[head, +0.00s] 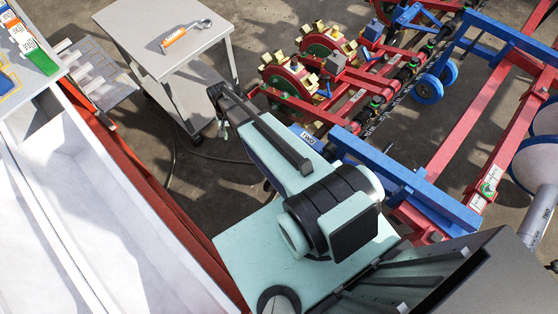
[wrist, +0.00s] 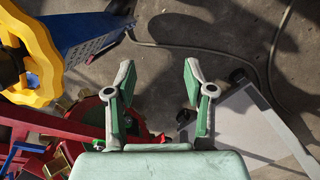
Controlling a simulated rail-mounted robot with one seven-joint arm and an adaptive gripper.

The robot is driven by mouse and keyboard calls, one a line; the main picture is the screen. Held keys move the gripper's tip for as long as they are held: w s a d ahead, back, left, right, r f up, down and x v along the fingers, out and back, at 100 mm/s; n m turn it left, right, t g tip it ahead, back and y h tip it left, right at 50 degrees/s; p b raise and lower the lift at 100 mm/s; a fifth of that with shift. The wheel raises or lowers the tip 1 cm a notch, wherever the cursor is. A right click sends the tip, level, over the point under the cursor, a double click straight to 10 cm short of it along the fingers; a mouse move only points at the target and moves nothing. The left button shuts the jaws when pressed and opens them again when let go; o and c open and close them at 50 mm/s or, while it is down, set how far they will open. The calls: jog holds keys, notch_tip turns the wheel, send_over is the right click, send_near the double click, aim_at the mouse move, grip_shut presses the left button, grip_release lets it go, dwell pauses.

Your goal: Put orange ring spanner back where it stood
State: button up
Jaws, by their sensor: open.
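The orange ring spanner (head: 175,38) lies on the grey top of a small cart (head: 140,17), with its metal ring end pointing right. It shows only in the head view. My gripper (head: 219,112) is past the cart's near right side, apart from the spanner. In the wrist view my gripper (wrist: 158,80) is open, with nothing between its fingers. Below the fingers is bare concrete floor. The cart's pale top (wrist: 245,130) shows at the lower right of the wrist view.
Red and blue planter frames (head: 330,85) fill the right side. A table (head: 48,82) with green, orange and blue items stands at the upper left, with a metal rack (head: 95,72) beside it. A cable (wrist: 215,45) lies on the floor.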

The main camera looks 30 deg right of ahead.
jog(key=s+f+n+g, duration=0.2)
jog(key=s+n, duration=0.1)
jog(key=s, duration=1.4)
jog(key=s+f+n+g, duration=0.2)
jog(key=s+n, duration=0.1)
jog(key=s, duration=1.5)
jog(key=shift+n, duration=0.4)
